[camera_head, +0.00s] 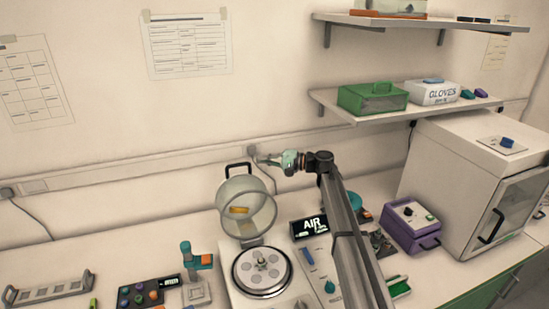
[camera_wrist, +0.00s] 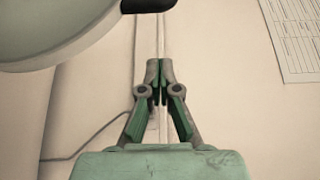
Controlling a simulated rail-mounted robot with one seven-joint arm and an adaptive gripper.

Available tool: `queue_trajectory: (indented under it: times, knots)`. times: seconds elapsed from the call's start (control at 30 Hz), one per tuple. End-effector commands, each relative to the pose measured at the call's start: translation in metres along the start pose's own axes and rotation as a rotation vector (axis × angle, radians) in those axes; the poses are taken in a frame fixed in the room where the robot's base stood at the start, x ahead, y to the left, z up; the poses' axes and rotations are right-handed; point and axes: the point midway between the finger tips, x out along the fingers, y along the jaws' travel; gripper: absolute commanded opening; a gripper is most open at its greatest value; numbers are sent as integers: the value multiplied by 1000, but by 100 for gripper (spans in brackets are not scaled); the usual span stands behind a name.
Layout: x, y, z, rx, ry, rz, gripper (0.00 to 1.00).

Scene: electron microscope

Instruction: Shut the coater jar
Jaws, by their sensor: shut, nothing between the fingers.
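The coater jar (camera_head: 248,209) is a clear cylinder with a black handle (camera_head: 238,168) on top and an orange label. It stands tilted open behind the round coater stage (camera_head: 262,271), its open mouth facing forward. My gripper (camera_head: 259,160) is above and to the right of the jar, near the wall, its fingers pointing left toward the handle but apart from it. In the wrist view my gripper (camera_wrist: 160,66) is shut and empty. Part of the jar (camera_wrist: 50,30) and the dark handle (camera_wrist: 148,5) show at its upper left.
The AIR display (camera_head: 310,226) stands right of the jar. A purple box (camera_head: 410,228) and a large white cabinet (camera_head: 475,185) are further right. A teal-topped stand (camera_head: 196,270) and a button panel (camera_head: 150,292) are to the left. A shelf (camera_head: 400,107) hangs above right.

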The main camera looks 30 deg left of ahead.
Motion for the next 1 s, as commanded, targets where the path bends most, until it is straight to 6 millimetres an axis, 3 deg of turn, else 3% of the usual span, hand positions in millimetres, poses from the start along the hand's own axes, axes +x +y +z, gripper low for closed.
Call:
queue_trajectory:
  times: [0.17, 0.3, 0.43, 1.0]
  knots:
    - [35, -3, -1, 1, -1, 1, 0]
    - [25, -3, 23, 0, 2, 0, 0]
    - [22, -2, 33, 0, 2, 0, 0]
    - [20, 0, 39, -3, 0, -1, 0]
